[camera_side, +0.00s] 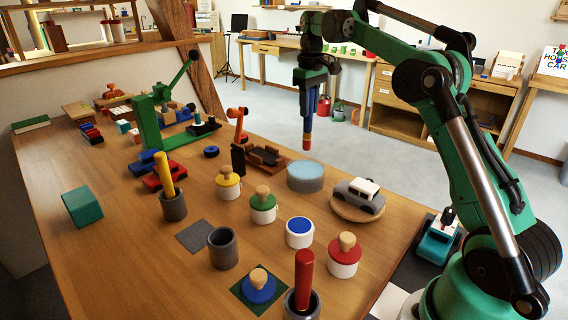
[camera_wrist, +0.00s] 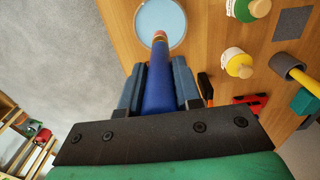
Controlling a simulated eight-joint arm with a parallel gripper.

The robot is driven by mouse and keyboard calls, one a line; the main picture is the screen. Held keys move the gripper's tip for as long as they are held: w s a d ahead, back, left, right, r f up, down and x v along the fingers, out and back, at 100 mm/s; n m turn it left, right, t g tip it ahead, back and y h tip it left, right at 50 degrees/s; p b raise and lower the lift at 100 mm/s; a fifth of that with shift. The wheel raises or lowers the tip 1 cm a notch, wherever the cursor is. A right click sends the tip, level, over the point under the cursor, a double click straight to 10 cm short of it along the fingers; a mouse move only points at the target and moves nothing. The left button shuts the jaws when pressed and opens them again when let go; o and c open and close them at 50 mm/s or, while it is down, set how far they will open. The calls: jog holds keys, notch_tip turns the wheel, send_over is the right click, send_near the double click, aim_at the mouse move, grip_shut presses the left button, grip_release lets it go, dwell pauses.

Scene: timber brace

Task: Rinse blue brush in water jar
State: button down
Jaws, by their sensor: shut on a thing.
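My gripper (camera_side: 311,100) is shut on the blue brush (camera_side: 308,128). The brush hangs upright, bristle end down. In the wrist view the blue handle (camera_wrist: 160,92) lies between the fingers, and its tip overlaps the near edge of the water. The water jar (camera_side: 305,184) is a wide, low grey pot with pale blue water, on the table's far side. The water also shows in the wrist view (camera_wrist: 160,14). In the side view the brush tip is above the jar with a small gap.
A grey toy car (camera_side: 360,194) on a wooden disc stands right of the jar. Lidded pots with yellow (camera_side: 228,186), green (camera_side: 263,209) and red (camera_side: 344,259) lids, and a blue open-topped pot (camera_side: 299,234), stand nearer. An empty grey cup (camera_side: 223,253) stands front left.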

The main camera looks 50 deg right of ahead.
aim_at(307, 138)
jog(key=shift+f, duration=2.8)
jog(key=shift+f, duration=0.55)
jog(key=shift+r, duration=0.15)
jog(key=shift+r, duration=3.4)
